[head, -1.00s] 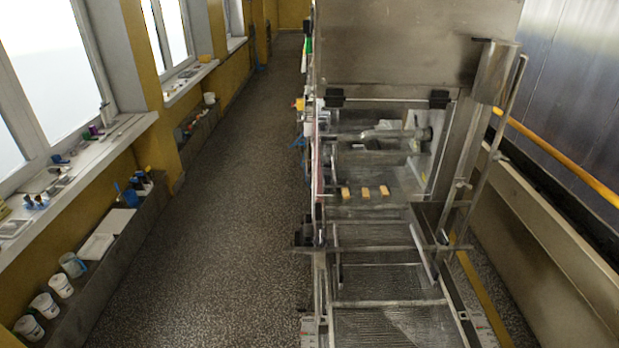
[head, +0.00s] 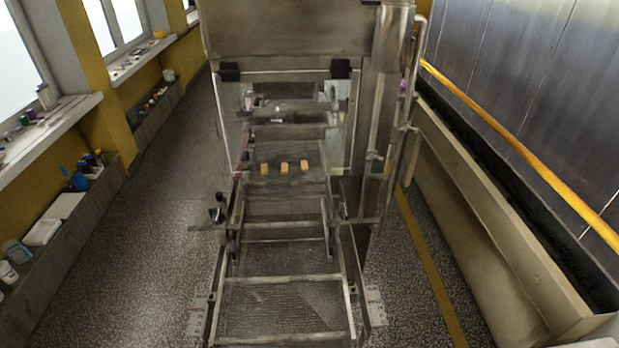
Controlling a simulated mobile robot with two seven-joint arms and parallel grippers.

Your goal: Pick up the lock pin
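I cannot make out the lock pin in the head view; it may be hidden or too small to tell. The steel enrober (head: 290,30) stands ahead of me, with its mesh belt (head: 285,305) on a frame reaching toward me. Three small tan blocks (head: 284,168) sit in a row on the belt near the machine's opening. A small dark fitting with a knob (head: 215,215) sticks out at the left side of the frame. Neither of my grippers is in view.
Speckled floor (head: 125,250) is open to the left of the machine. A ledge with cups and a white tray (head: 64,206) runs along the left wall. On the right are a yellow floor line (head: 428,262), a long beige trough (head: 490,200) and a yellow rail (head: 520,130).

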